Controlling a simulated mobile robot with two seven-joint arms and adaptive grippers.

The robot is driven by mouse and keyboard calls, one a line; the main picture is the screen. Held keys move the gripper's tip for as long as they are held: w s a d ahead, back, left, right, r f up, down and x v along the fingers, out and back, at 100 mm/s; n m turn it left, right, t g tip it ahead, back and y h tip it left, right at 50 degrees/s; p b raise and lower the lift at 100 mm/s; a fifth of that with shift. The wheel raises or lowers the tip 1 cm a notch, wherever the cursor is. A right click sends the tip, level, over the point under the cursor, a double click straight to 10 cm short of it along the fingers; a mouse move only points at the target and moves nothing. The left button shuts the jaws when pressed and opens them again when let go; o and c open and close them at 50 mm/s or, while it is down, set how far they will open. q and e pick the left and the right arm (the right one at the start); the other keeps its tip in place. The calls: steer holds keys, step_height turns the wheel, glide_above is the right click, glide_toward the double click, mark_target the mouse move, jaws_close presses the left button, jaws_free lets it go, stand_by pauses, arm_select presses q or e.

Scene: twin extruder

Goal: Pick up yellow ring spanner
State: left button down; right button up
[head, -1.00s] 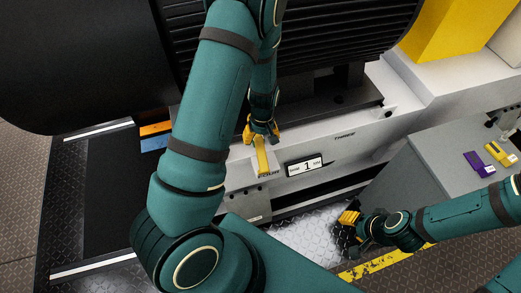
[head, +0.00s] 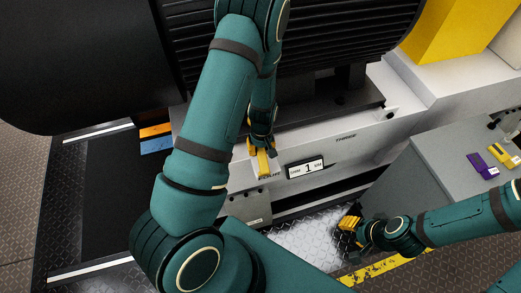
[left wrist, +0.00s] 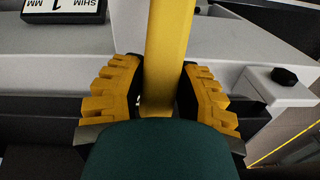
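The yellow ring spanner (head: 263,164) lies along the pale machine ledge, left of the shim label, in the head view. Its yellow shaft also shows upright in the left wrist view (left wrist: 168,50); its ends are out of view there. My left gripper (head: 260,148) is at the spanner's far part.
A "1 mm" shim label (head: 305,167) sits beside the spanner. A dark ribbed motor housing (head: 300,50) stands behind. A grey cabinet (head: 420,180) at the right carries purple (head: 482,166) and yellow (head: 503,154) pieces. Orange and blue bars (head: 156,137) lie at left.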

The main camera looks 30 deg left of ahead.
stand_by(0.4)
arm_select(q)
step_height(320, 180, up, 10)
steer(key=p, duration=0.2)
steer(key=shift+p, duration=0.3)
stand_by(0.4)
